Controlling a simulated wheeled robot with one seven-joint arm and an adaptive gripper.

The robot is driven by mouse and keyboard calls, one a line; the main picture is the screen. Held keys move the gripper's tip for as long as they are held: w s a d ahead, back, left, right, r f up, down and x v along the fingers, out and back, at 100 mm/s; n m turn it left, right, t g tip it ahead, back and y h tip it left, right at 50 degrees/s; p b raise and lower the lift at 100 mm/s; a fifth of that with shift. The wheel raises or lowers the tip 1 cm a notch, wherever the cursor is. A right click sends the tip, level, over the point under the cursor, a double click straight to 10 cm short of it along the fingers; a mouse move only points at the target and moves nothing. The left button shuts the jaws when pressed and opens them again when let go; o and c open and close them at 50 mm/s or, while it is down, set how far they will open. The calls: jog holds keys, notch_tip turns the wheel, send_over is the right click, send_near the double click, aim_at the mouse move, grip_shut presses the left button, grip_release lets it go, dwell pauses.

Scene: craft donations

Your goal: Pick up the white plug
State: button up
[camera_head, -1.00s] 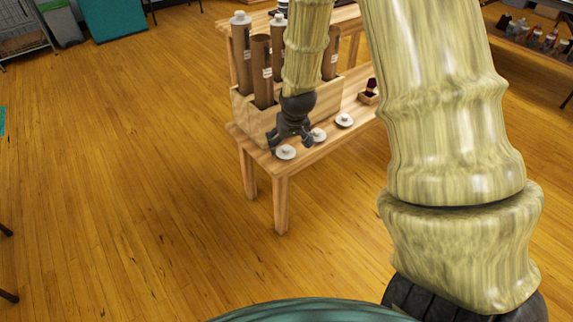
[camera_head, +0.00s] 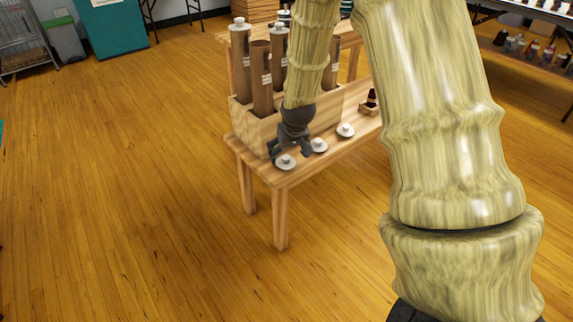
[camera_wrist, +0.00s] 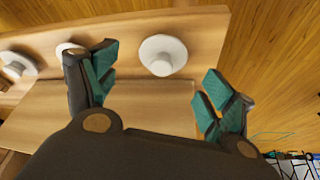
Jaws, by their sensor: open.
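Three white plugs lie in a row on the wooden bench (camera_head: 262,166). The nearest white plug (camera_head: 286,162) is by the bench's front left end; in the wrist view this plug (camera_wrist: 162,55) appears ahead of the gap between my fingers. A middle white plug (camera_head: 319,146) and a farther white plug (camera_head: 346,130) lie to its right. In the wrist view the middle plug (camera_wrist: 70,50) is partly hidden by a finger, and the farther plug (camera_wrist: 17,65) is at the left edge. My gripper (camera_head: 290,156) is open and empty, just above the nearest plug.
A wooden box (camera_head: 243,120) holding brown tubes (camera_head: 262,80), some with white caps, stands on the bench behind my gripper. A small wooden holder (camera_head: 369,108) with a dark bottle sits farther right. The wood floor left of the bench is clear.

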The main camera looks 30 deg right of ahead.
aim_at(286, 157)
jog(key=b+x, duration=0.1)
jog(key=x, duration=0.1)
jog(key=b+x, duration=0.1)
jog(key=x, duration=0.2)
jog(key=shift+w, duration=0.25)
jog(key=shift+r, duration=0.1)
jog(key=shift+a, duration=0.1)
jog(key=c, duration=0.8)
